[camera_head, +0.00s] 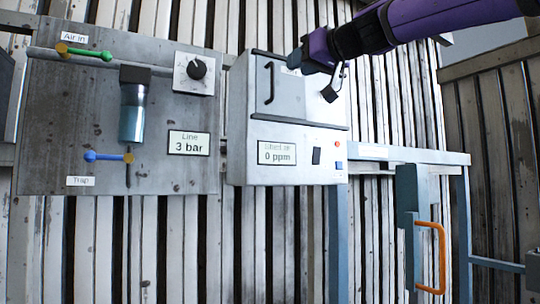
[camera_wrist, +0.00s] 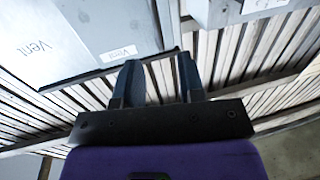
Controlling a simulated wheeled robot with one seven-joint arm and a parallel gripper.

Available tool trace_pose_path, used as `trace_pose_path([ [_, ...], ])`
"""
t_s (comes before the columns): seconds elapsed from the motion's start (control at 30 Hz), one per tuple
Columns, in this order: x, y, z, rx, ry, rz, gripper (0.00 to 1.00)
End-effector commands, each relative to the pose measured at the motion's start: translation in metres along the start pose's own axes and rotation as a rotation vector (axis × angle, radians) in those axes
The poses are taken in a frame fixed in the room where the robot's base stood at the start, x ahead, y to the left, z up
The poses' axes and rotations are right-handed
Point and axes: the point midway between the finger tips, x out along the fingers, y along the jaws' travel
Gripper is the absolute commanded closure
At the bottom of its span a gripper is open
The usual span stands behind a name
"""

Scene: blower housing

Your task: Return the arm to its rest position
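My arm, purple with a black joint, reaches in from the upper right of the head view. Its end, my gripper (camera_head: 296,59), is in front of the upper part of a grey cabinet (camera_head: 240,115). In the wrist view my gripper (camera_wrist: 158,72) shows two blue-grey fingers standing apart with nothing between them. The fingers appear beside a pale panel (camera_wrist: 85,35) marked "Vent"; I cannot tell whether they touch it. The cabinet has a black handle (camera_head: 268,83) and a display (camera_head: 277,152) reading "0 ppm".
A grey board (camera_head: 60,130) at left carries a green-handled valve (camera_head: 90,53), a blue-handled valve (camera_head: 105,156), a filter bowl (camera_head: 133,115) and a black knob (camera_head: 197,68). A blue frame (camera_head: 425,156) with an orange handle (camera_head: 441,255) stands at right. Slatted walls lie behind.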

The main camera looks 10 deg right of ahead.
Motion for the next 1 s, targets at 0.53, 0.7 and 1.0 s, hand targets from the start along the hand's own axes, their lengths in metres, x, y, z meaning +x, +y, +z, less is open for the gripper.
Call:
trace_pose_path([
  [0.53, -0.069, -0.003, 0.171, 0.103, -0.411, 0.097, 0.64],
  [0.7, -0.124, -0.002, 0.268, 0.172, -0.632, 0.186, 0.64],
  [1.0, -0.230, -0.004, 0.416, 0.263, -0.961, 0.369, 0.64],
])
